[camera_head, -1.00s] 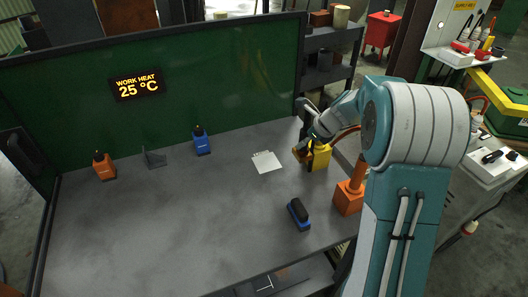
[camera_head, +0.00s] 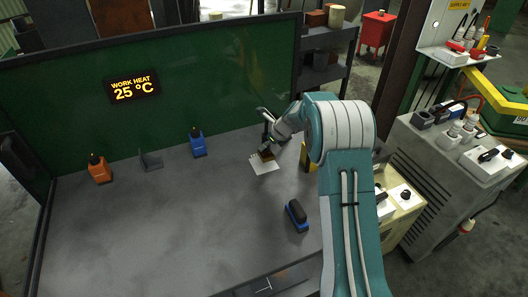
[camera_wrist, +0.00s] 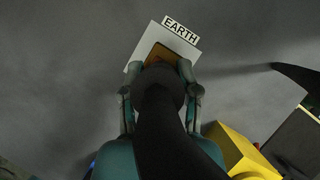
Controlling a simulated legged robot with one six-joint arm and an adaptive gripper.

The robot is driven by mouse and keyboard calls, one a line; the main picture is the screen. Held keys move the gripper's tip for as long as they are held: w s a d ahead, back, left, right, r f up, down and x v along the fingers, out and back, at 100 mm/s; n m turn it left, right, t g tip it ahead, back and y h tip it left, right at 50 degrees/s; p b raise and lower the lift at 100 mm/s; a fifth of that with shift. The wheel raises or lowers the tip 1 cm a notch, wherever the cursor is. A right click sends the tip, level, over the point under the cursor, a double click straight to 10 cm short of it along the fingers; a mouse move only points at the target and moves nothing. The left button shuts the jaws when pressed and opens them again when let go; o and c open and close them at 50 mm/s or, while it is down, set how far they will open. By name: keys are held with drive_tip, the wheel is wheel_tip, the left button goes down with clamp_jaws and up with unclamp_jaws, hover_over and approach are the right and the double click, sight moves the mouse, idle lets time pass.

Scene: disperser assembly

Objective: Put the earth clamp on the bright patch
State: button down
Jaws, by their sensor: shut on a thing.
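The bright patch (camera_head: 264,167) is a pale plate on the grey table. In the wrist view the patch (camera_wrist: 146,40) carries a label reading EARTH. My gripper (camera_head: 270,147) is at the far right edge of the patch in the head view. In the wrist view my gripper (camera_wrist: 160,88) is shut around a dark thing with a brown-orange end, which I take for the earth clamp (camera_wrist: 160,53). This end lies over the patch in the picture. The clamp (camera_head: 267,154) is mostly hidden by my gripper in the head view, and I cannot tell whether it touches the patch.
A yellow block (camera_head: 306,156) stands right of my gripper, partly behind my arm. A blue-and-black tool (camera_head: 297,214) lies nearer the front. A blue bottle (camera_head: 198,142), a grey bracket (camera_head: 150,160) and an orange bottle (camera_head: 99,168) stand along the back. The table's left and middle are clear.

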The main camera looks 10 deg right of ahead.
sight(264, 151)
drive_tip(key=shift+w+a+f, duration=0.15)
drive_tip(key=shift+w, duration=0.05)
drive_tip(key=shift+w+a+f, duration=0.1)
drive_tip(key=shift+f, duration=0.85)
drive_tip(key=shift+w+a+f, duration=0.1)
drive_tip(key=shift+f, duration=0.8)
drive_tip(key=shift+c, duration=1.7)
unclamp_jaws()
drive_tip(key=shift+f, duration=0.1)
